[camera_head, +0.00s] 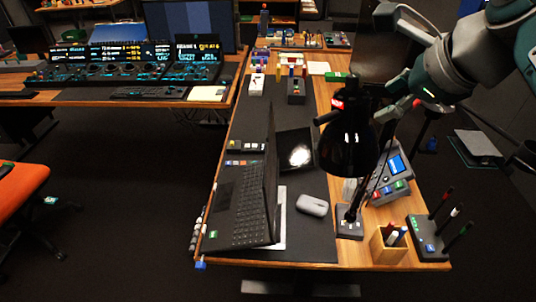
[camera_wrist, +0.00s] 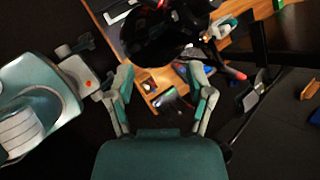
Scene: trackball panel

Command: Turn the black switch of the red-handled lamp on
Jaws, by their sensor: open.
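The black lamp (camera_head: 347,150) stands at the desk's right side, its shade hanging above the desk from a thin arm on a small base (camera_head: 349,222). A red-marked handle (camera_head: 338,103) shows at the shade's top. I cannot make out the black switch clearly. My gripper (camera_head: 388,100) is beside the upper right of the shade, its fingers apart and empty. In the wrist view the dark shade (camera_wrist: 160,38) lies just beyond the open fingers (camera_wrist: 160,78). I cannot tell whether a finger touches the lamp.
Below the lamp are a pen box (camera_head: 389,246), a pen stand (camera_head: 428,240), a panel with a blue screen (camera_head: 392,178) and a mouse (camera_head: 312,204). An open laptop (camera_head: 245,205) stands left. The far desk (camera_head: 130,90) holds consoles.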

